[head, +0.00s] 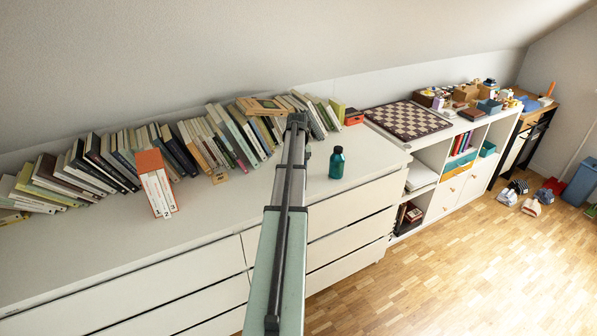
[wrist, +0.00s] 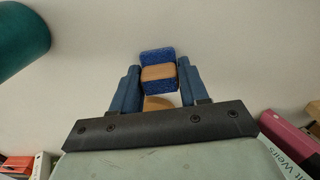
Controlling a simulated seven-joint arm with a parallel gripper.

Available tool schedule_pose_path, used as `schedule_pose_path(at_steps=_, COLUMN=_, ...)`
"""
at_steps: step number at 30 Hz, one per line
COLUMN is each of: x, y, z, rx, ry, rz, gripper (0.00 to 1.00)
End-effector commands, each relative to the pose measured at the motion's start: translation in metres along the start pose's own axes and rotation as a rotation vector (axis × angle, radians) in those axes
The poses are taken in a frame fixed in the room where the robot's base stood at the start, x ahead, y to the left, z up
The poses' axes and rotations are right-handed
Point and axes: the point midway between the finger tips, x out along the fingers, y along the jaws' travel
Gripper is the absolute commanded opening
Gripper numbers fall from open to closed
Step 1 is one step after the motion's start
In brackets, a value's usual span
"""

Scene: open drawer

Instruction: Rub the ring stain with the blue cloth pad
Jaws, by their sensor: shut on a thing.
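My gripper (wrist: 158,69) shows in the wrist view with its two blue fingers closed on the blue cloth pad (wrist: 157,56). The pad is a small blue textured block with a wooden-coloured band across it. A rounded tan shape (wrist: 155,103) shows below it between the fingers; I cannot tell if it is part of the pad. The pale dresser top (wrist: 235,60) lies beyond the pad; I cannot tell whether they touch. In the head view my arm hides the pad and the fingers. I see no ring stain in either view.
A teal bottle (head: 337,163) stands on the dresser top right of my arm. A row of leaning books (head: 110,160) lines the wall. An orange-and-white book set (head: 156,185) stands nearer the front. A chessboard (head: 408,120) lies on the shelf unit at right.

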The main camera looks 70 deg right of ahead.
Motion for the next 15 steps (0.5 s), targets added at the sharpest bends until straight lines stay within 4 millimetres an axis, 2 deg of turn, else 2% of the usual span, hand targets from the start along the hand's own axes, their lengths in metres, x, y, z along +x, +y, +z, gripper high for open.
schedule_pose_path(at_steps=15, x=0.0, y=0.05, z=0.001, rx=0.002, ry=-0.001, rz=0.001, gripper=0.11)
